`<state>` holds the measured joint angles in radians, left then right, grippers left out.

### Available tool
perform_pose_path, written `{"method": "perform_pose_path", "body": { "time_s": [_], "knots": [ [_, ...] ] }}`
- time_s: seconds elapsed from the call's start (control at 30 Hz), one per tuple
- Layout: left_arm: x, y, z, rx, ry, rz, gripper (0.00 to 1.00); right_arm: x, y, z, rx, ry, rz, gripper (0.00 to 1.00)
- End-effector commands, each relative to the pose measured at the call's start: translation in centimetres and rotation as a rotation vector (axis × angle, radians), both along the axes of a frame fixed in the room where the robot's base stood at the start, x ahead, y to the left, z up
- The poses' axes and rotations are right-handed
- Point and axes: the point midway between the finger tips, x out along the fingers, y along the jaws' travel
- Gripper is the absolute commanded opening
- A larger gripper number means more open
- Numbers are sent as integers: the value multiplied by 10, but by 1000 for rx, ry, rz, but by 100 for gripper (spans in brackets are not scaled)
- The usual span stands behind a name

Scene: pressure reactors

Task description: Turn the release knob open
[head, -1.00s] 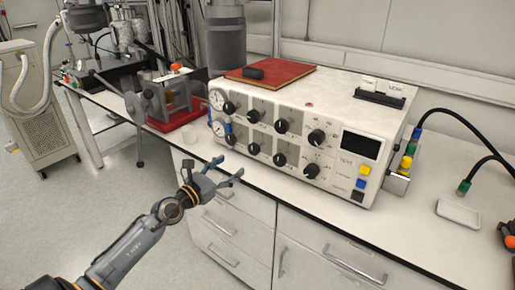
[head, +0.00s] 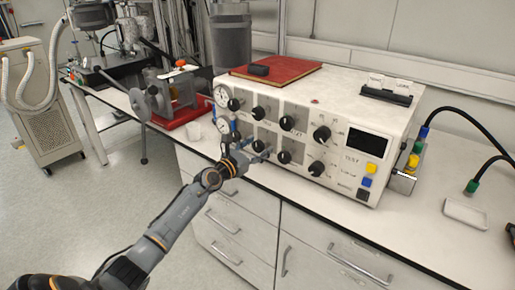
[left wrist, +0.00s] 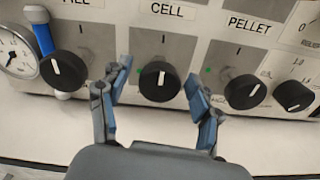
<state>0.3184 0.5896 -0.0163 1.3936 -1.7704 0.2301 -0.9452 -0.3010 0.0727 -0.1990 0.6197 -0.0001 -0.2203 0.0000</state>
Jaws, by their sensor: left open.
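The white control box (head: 350,98) carries two rows of black knobs. In the left wrist view, a black knob under the label CELL (left wrist: 160,82) has its white mark about upright. Knobs stand beside it under a partly cut-off label (left wrist: 63,71) and under PELLET (left wrist: 245,92), their marks tilted. No label reading "release" can be made out. My left gripper (head: 252,150) is at the lower knob row. In the left wrist view its open fingers (left wrist: 158,76) stand either side of the CELL knob; contact cannot be told. My right gripper is not in view.
A dial gauge (left wrist: 17,53) and a blue lever (left wrist: 41,36) sit left of the knobs. A red book (head: 295,75) lies on the box. A white tray (head: 465,213) is at right on the bench. The bench front strip is clear.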

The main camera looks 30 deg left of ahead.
Motion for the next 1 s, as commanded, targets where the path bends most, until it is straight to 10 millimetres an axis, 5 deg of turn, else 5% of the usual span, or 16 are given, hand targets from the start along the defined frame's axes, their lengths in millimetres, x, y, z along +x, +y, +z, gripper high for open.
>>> {"method": "perform_pose_path", "body": {
  "time_s": [0.2,0.5,1.0],
  "knots": [
    [0,0,0,0,0,0,64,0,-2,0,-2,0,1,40],
    [0,0,0,-1,0,0,9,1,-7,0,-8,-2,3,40],
    [0,1,3,-141,11,1,9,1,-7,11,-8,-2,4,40]
  ]
}}
